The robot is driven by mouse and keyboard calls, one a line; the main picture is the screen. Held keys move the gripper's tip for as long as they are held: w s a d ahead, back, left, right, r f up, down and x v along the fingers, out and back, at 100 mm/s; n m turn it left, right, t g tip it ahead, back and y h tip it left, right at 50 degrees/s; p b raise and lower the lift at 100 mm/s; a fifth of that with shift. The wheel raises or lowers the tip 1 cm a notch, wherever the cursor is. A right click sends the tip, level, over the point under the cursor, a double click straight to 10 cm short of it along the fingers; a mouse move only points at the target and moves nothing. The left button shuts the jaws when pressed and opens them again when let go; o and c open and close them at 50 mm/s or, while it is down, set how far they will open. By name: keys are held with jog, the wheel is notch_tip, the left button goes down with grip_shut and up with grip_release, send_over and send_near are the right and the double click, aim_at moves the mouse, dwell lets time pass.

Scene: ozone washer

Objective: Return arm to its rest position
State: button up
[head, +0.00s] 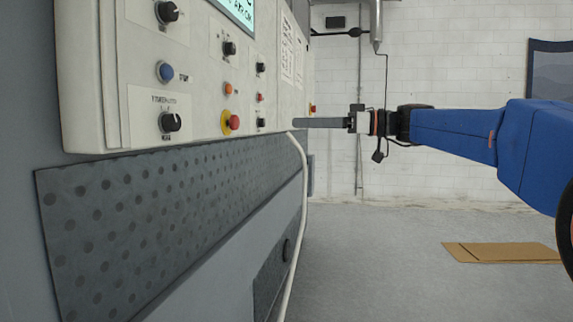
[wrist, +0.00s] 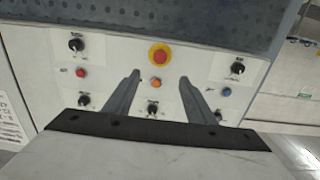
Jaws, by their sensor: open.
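My gripper (head: 296,123) reaches left from my blue arm toward the washer's control panel (head: 196,100). In the wrist view my gripper (wrist: 160,76) has two dark fingers spread apart with nothing between them. The panel appears upside down there. The red emergency stop with a yellow collar (wrist: 160,54) is just beyond the fingertips, and an orange button (wrist: 155,84) shows between the fingers. In the head view the fingertips appear close to the panel's right part; whether they touch it I cannot tell.
The panel carries black knobs (head: 171,122), a blue button (head: 165,72) and a screen (head: 237,10). A dimpled dark plate (head: 150,210) lies below it. A pale hose (head: 304,190) hangs beside the washer. Flat cardboard (head: 502,253) lies on the otherwise clear floor at right.

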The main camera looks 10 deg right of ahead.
jog(key=s+f+m+g+h, duration=0.1)
jog(key=s+f+m+h, duration=0.3)
jog(key=s+f, duration=0.5)
jog(key=s+f+m+h, duration=0.35)
jog(key=s+f, duration=0.25)
jog(key=f, duration=0.8)
jog(key=s+d+f+m+h, duration=0.2)
jog(key=s+d+f, duration=0.3)
jog(key=f, duration=0.3)
jog(key=s+d+f+m+h, duration=0.2)
jog(key=s+d+f+h, duration=0.2)
jog(key=s+f, duration=0.3)
jog(key=s+d+f+m+h, duration=0.2)
jog(key=s+d+f, duration=0.4)
jog(key=f, duration=0.4)
jog(key=shift+s+f+h, duration=0.15)
jog(key=shift+s+h, duration=0.15)
jog(key=shift+h, duration=0.45)
jog(key=shift+d+m, duration=0.1)
jog(key=shift+m, duration=0.15)
